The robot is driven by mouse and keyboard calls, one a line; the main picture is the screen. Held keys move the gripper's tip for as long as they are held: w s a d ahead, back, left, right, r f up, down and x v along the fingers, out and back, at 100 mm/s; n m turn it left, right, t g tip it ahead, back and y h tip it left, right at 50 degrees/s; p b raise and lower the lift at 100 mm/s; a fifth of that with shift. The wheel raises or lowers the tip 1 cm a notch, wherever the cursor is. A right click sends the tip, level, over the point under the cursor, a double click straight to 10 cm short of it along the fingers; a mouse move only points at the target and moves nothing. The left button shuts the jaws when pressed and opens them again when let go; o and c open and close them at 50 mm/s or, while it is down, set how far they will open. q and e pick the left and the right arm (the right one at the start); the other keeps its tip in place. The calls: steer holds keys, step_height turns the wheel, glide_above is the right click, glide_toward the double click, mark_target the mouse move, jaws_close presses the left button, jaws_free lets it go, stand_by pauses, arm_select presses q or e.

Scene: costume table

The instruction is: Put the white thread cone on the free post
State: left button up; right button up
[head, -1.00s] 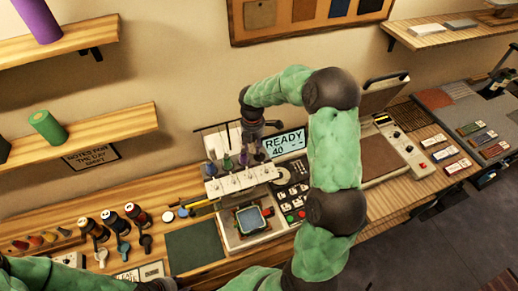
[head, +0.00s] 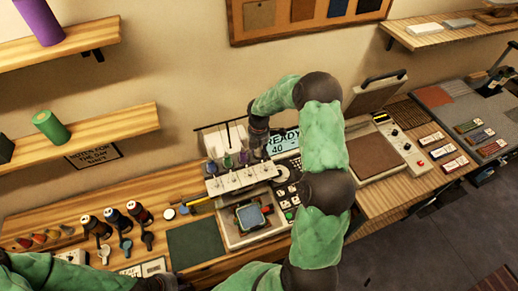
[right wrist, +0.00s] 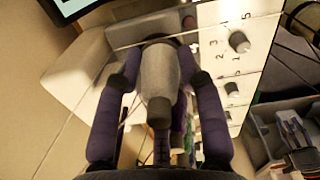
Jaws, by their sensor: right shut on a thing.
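The white thread cone (right wrist: 158,72) is between the fingers of my right gripper (right wrist: 165,85) in the right wrist view; the fingers are shut on its sides. In the head view my right gripper (head: 257,148) is at the back right of the machine's row of posts, and the cone is hard to make out there. Coloured thread cones, including a green one (head: 228,161) and a purple one (head: 243,157), stand on the machine (head: 240,182). The free post is not clearly visible. My left arm lies along the lower left edge; its fingers cannot be made out.
A display reading READY 40 (head: 282,143) stands behind my right arm. A hoop (head: 250,217) sits at the front of the machine. A dark green mat (head: 195,246) lies left of it. A heat press (head: 385,155) is on the right.

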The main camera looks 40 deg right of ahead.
steer(key=shift+f, duration=0.25)
steer(key=o, duration=1.1)
steer(key=shift+r, duration=0.2)
steer(key=shift+r, duration=0.3)
step_height(320, 180, up, 12)
steer(key=shift+a+f+b, duration=0.1)
steer(key=shift+f+b, duration=0.1)
steer(key=shift+b, duration=0.7)
